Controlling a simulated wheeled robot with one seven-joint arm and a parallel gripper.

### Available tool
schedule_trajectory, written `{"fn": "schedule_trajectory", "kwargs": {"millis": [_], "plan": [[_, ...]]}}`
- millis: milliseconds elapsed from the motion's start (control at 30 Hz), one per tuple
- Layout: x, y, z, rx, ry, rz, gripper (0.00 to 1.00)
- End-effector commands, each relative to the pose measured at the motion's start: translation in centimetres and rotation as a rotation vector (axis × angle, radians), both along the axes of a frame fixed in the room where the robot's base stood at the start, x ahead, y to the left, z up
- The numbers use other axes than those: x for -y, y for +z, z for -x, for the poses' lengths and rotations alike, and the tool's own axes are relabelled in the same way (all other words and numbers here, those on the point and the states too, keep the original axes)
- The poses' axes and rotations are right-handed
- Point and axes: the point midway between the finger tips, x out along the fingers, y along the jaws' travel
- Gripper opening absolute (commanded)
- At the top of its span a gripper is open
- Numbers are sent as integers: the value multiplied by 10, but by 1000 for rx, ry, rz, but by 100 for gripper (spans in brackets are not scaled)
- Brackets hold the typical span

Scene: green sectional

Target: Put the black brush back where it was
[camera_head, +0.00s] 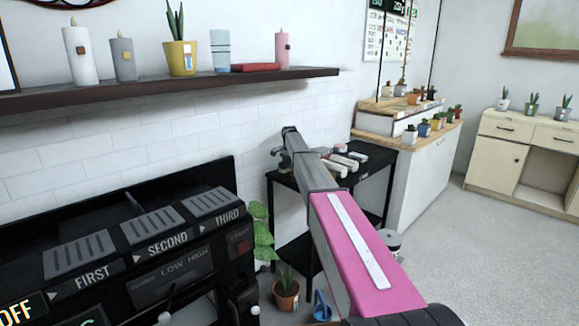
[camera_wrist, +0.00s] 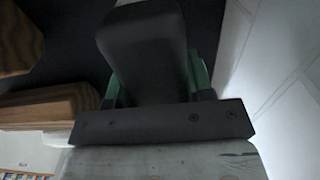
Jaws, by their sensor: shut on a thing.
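In the wrist view my gripper (camera_wrist: 155,88) is shut on a dark, block-like thing, which I take to be the black brush (camera_wrist: 148,45). Green finger parts show on both sides of it. In the head view my arm reaches out over the black side table (camera_head: 279,192), near the white tiled wall. My arm largely hides the gripper there, and I cannot make out the brush clearly. Whether the brush touches the table top cannot be told.
Pale and dark rolled items (camera_head: 345,162) lie on the table right of my arm. Wooden blocks (camera_wrist: 50,102) show left of the gripper in the wrist view. A shelf (camera_head: 170,88) with candles hangs above. A potted plant (camera_head: 286,294) stands below; a white cabinet (camera_head: 424,175) stands right.

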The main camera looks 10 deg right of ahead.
Motion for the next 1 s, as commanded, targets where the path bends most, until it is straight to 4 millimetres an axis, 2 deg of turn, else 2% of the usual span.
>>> {"fn": "schedule_trajectory", "kwargs": {"millis": [133, 167, 200, 233, 500, 633, 767, 1000], "plan": [[0, -3, 0, 0, 0, 0, 26], [0, -2, 0, 0, 0, 0, 57], [0, -2, 0, 0, 0, 0, 70], [0, -2, 0, 0, 0, 0, 73], [0, -1, 0, 0, 0, 0, 73], [0, 7, 0, 1, 0, 0, 73], [0, 26, 0, 1, 0, 0, 73], [0, 75, 0, 1, 0, 0, 73]]}}
